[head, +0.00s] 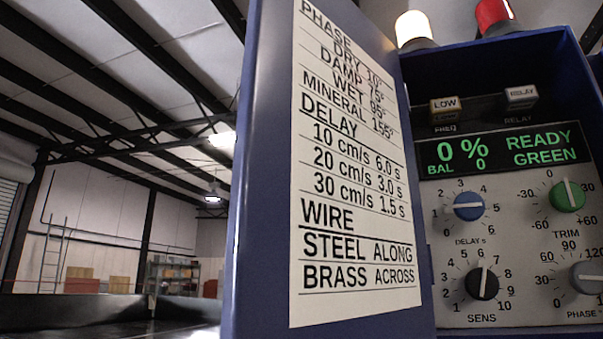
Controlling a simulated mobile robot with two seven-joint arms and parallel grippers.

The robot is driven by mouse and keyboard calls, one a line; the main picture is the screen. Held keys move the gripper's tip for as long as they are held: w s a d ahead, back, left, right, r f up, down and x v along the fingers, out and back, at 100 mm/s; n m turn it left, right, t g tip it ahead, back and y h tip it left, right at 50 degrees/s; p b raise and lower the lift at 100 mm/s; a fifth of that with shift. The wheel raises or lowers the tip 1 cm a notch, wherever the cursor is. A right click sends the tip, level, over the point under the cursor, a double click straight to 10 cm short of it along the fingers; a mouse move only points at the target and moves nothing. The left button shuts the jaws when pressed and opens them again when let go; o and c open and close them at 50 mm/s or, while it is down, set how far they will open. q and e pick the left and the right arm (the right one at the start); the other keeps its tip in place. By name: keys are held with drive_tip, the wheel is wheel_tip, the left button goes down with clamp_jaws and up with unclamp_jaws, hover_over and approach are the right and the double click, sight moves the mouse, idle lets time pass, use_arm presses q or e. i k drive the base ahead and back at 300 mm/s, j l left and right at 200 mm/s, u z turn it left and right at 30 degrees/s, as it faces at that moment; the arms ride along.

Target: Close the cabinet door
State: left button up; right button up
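The cabinet door (265,200) is blue and stands open, swung out to the left of the cabinet (553,50). A white printed sheet (350,190) with settings for phase, delay and wire is on the side of the door facing me. The open cabinet shows a control panel (520,240) with a blue, a black, a green and a grey knob. Its green display (505,150) reads 0 %, BAL 0, READY GREEN. The door's lower edge and part of the panel's right side are cut off by the frame. Neither of my grippers is in view.
A white lamp (414,28) and a red lamp (494,14) stand on top of the cabinet. A dark flat surface (150,310) lies at the lower left. Shelving (172,275) and a ladder (52,255) stand far back. The space left of the door looks open.

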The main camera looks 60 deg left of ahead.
sight(326, 236)
drive_tip(key=k+j, duration=0.15)
drive_tip(key=j, duration=0.25)
drive_tip(key=k+j, duration=0.15)
drive_tip(key=j, duration=0.2)
drive_tip(key=k+j, duration=0.1)
drive_tip(key=j, duration=0.3)
drive_tip(key=k+j, duration=0.15)
drive_tip(key=j, duration=0.25)
